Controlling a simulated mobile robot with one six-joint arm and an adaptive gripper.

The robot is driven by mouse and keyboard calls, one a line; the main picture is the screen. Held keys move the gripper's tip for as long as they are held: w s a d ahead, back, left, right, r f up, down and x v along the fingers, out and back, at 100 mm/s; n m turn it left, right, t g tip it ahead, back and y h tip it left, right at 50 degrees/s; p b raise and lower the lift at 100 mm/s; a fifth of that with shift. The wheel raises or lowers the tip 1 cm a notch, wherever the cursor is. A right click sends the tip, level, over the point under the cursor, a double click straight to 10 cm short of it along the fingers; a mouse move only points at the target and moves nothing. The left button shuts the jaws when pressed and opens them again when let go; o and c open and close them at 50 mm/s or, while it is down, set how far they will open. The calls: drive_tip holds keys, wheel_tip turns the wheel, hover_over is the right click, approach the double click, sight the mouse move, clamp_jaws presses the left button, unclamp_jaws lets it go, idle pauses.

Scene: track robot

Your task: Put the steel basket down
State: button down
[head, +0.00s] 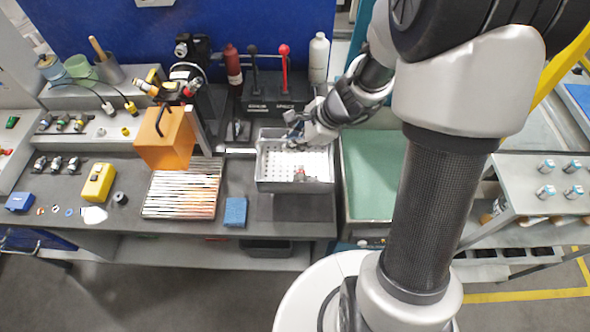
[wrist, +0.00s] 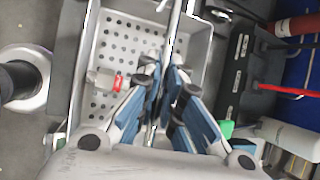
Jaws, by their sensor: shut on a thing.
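The steel basket (head: 294,187) is a grey open box with a perforated floor, at the right end of the dark bench in the head view. It fills the upper middle of the wrist view (wrist: 124,30). My gripper (head: 293,125) is over the basket's back part, shut on its thin bar handle. In the wrist view my blue-padded fingers (wrist: 166,78) close around this bar, which crosses above the basket. A small metal fitting with a red ring (wrist: 105,80) lies in the basket. A dark patch shows below the basket's front; I cannot tell whether the basket touches the bench.
A tray of rods (head: 183,190) and a blue pad (head: 235,212) lie to the left. An orange block (head: 163,138) stands behind the rods. A lever box (head: 270,92) and a white bottle (head: 319,58) stand behind the basket. A green-floored tray (head: 375,175) is close on the right.

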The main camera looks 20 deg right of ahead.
sight(292, 166)
wheel_tip(292, 166, down, 10)
drive_tip(key=b, duration=0.4)
drive_tip(key=shift+w+f, duration=0.1)
drive_tip(key=shift+f, duration=0.05)
drive_tip(key=c, duration=1.8)
unclamp_jaws()
drive_tip(key=shift+o, duration=0.2)
